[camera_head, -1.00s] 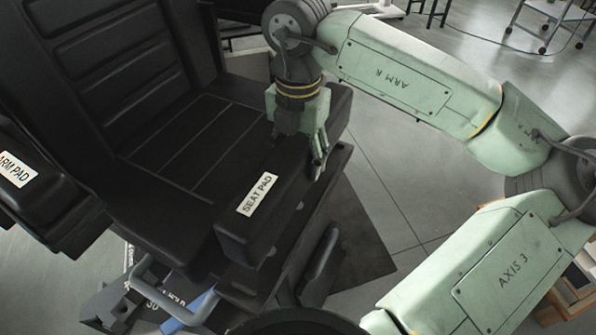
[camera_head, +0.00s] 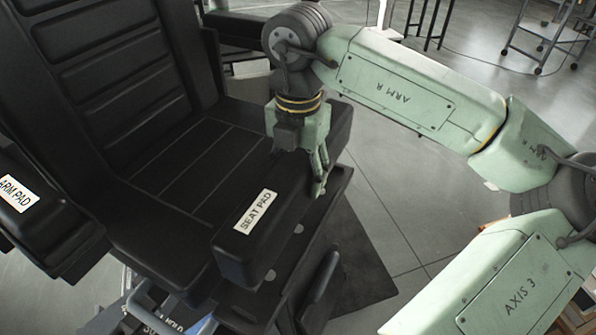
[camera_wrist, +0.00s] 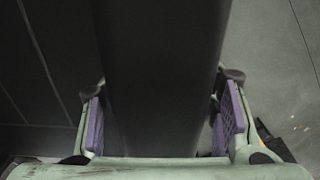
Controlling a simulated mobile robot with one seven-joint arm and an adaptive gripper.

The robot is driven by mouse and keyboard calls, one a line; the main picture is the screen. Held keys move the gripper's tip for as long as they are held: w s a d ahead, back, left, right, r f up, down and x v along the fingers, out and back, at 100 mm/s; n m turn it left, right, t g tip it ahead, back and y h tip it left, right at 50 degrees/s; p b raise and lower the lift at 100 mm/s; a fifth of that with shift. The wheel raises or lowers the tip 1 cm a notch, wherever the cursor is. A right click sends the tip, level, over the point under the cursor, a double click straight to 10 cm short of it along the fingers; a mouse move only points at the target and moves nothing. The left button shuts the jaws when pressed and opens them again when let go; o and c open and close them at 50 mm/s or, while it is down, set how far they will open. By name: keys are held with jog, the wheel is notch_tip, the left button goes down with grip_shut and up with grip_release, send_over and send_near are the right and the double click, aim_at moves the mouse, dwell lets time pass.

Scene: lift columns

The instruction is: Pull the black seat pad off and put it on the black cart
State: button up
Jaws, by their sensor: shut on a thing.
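The black seat pad (camera_head: 245,244) is the thick front piece of the dark seat and bears a white SEAT PAD label. My gripper (camera_head: 304,170) is over its right part from above, shut on it. One finger shows on the pad's front side; the other is hidden in the head view. In the wrist view the pad (camera_wrist: 160,75) is a dark band between the purple finger pads of my gripper (camera_wrist: 160,125). Light round spots show on the ledge just below the pad. I cannot make out a black cart.
The black chair back (camera_head: 120,70) rises at the left, with an arm pad (camera_head: 40,215) at the left edge. A wheeled grey frame (camera_head: 545,35) stands far at the upper right. Grey floor (camera_head: 400,190) lies open right of the seat.

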aim_at(298, 156)
jog(key=shift+r, duration=0.2)
jog(key=shift+r+p, duration=1.85)
jog(key=shift+r, duration=1.5)
